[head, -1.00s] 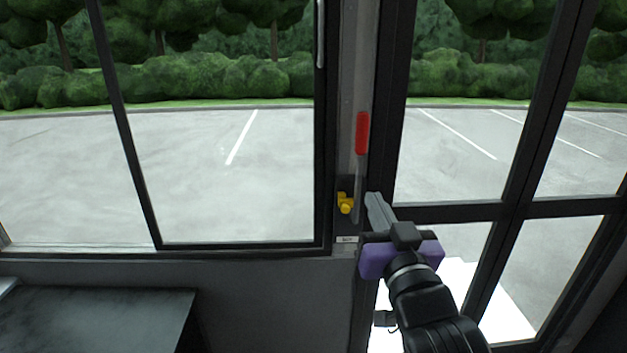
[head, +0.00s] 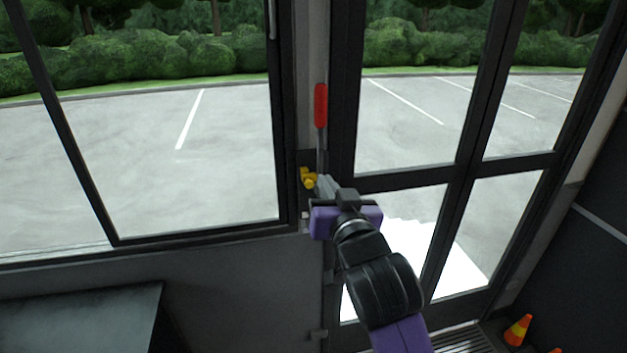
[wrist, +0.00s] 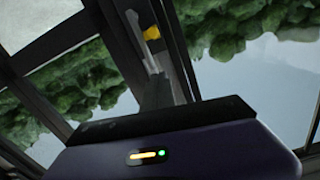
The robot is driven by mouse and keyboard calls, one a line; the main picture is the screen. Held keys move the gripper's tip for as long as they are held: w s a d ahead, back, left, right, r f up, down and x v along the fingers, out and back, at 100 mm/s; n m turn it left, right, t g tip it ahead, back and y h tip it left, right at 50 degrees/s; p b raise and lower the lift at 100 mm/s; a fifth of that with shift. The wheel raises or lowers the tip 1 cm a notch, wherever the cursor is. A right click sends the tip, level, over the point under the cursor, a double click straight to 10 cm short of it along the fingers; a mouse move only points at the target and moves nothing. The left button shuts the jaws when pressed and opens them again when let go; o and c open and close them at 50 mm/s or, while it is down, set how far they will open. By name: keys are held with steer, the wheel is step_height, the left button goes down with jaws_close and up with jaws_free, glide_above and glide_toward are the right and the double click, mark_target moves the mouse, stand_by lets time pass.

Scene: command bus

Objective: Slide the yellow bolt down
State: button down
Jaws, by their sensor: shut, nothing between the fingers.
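The yellow bolt (head: 308,178) is a small knobbed piece on the dark post between the side window and the door, just below and left of the red-handled lever. My gripper (head: 322,182) is shut and empty, its grey fingertips right beside the bolt's right side in the head view. I cannot tell whether they touch it. In the wrist view, a yellow patch of the bolt (wrist: 151,33) shows beyond the tips of my shut gripper (wrist: 157,76). Part of the bolt's lower side is hard to make out.
The red-handled lever (head: 320,105) stands upright just above the bolt, close to my fingers. The glazed door (head: 400,185) is to the right and the window frame (head: 287,150) to the left. A dark counter (head: 80,315) is at lower left. An orange cone (head: 518,330) stands at lower right.

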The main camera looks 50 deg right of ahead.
mark_target(315, 178)
steer(key=w+d+f+p, duration=0.1)
steer(key=w+d+f, duration=0.3)
steer(key=w, duration=0.3)
steer(key=shift+p, duration=0.4)
steer(key=shift+w+f, duration=0.1)
steer(key=shift+f, duration=0.05)
step_height(315, 178, down, 9)
steer(key=b, duration=0.7)
steer(key=shift+f, duration=0.15)
steer(key=shift+d, duration=0.1)
